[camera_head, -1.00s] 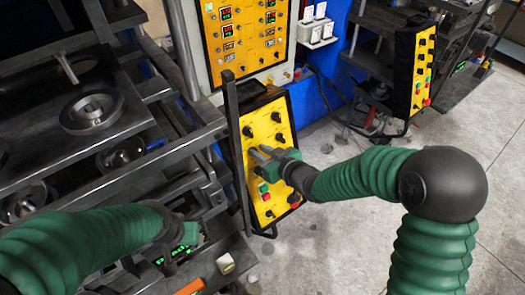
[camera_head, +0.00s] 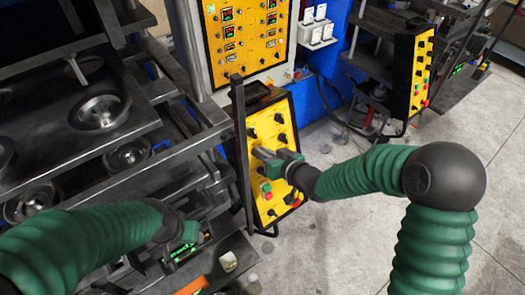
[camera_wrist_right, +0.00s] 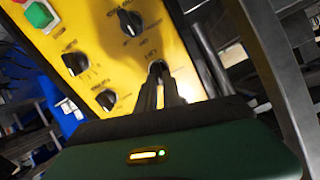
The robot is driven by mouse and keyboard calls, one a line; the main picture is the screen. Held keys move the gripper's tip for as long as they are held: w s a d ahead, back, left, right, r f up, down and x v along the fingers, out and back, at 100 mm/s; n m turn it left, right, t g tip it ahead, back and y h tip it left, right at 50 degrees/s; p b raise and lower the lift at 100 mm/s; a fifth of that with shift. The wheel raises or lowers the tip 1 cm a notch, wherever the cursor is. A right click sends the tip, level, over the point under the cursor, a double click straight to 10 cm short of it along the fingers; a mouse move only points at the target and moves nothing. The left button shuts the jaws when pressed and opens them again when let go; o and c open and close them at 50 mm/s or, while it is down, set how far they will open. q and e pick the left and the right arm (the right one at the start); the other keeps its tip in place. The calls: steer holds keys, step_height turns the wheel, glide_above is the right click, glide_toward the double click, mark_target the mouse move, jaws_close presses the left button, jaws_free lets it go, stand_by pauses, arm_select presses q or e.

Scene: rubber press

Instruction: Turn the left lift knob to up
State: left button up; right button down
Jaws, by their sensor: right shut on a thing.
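The yellow control panel (camera_head: 286,158) with several black knobs stands beside the press. My right gripper (camera_head: 260,154) reaches its left side in the head view. In the right wrist view, the fingers of my right gripper (camera_wrist_right: 160,88) are shut around a knob (camera_wrist_right: 157,67) near the panel's edge. Only the top of that knob shows between the fingertips, so its pointer direction is hard to read. The label beside it is too blurred to read surely. My left gripper (camera_head: 183,250) is low over the press's lower part; its fingers are not clear.
Other knobs (camera_wrist_right: 130,22) and the green button (camera_wrist_right: 39,14) sit close by on the panel. A dark upright post (camera_head: 241,150) runs along the panel's left edge. The press (camera_head: 65,75) fills the left side. Open floor (camera_head: 335,225) lies to the right.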

steer(key=shift+w+d+r+m+p, duration=0.2)
steer(key=shift+w+r+m+p, duration=0.15)
steer(key=shift+m, duration=0.55)
steer(key=shift+m+p, duration=0.45)
steer(key=shift+m, duration=0.55)
steer(key=shift+d+f+m+p, duration=0.15)
steer(key=shift+m+p, duration=0.15)
steer(key=shift+m, duration=0.5)
steer(key=c, duration=1.6)
jaws_free()
steer(key=shift+o, duration=0.5)
steer(key=shift+f, duration=0.15)
steer(key=shift+w+f, duration=0.1)
steer(key=shift+f, duration=0.05)
